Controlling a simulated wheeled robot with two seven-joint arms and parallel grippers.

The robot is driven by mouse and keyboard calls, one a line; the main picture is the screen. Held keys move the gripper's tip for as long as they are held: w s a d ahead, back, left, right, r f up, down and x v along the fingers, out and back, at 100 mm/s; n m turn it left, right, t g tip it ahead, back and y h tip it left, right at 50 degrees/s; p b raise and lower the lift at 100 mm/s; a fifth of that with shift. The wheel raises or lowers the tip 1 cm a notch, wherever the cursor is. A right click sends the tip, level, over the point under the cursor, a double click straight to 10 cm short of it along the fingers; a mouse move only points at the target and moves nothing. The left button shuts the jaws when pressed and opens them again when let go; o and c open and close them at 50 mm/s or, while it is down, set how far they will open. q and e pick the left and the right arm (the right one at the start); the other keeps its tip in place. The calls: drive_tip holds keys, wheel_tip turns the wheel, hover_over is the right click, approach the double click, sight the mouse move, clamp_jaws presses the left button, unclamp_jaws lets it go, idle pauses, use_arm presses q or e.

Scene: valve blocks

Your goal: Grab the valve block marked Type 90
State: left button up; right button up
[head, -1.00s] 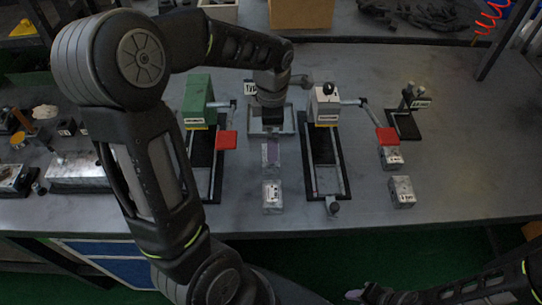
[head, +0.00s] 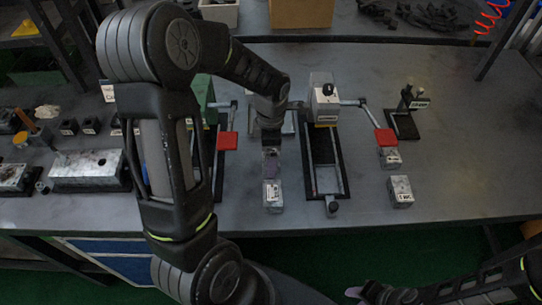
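Two small grey blocks stand in a column at the middle of the table. The front block (head: 272,196) has a white label on its near side, with text too small to read. The rear block is largely covered by my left gripper (head: 270,167), which points down with a purplish fingertip over it. Whether it touches the block or how far its fingers are apart cannot be told. Two more grey blocks, one behind (head: 390,157) and one in front (head: 400,191), stand to the right with unreadable labels. My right gripper (head: 360,295) is low at the bottom edge, its fingers unclear.
A grey-topped fixture (head: 323,105) with a black rail and a red-ended lever (head: 386,136) stands right of the middle blocks. A green fixture (head: 205,100) is partly behind my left arm. A small black stand (head: 407,115) is farther right. The table's right side is clear.

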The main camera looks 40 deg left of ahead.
use_arm(q)
drive_tip(key=shift+c, duration=0.2)
idle(0.4)
drive_tip(key=c, duration=1.9)
drive_tip(key=shift+r, duration=0.1)
wheel_tip(320, 180, up, 10)
drive_tip(key=shift+f+b, duration=0.1)
drive_tip(key=shift+b, duration=0.5)
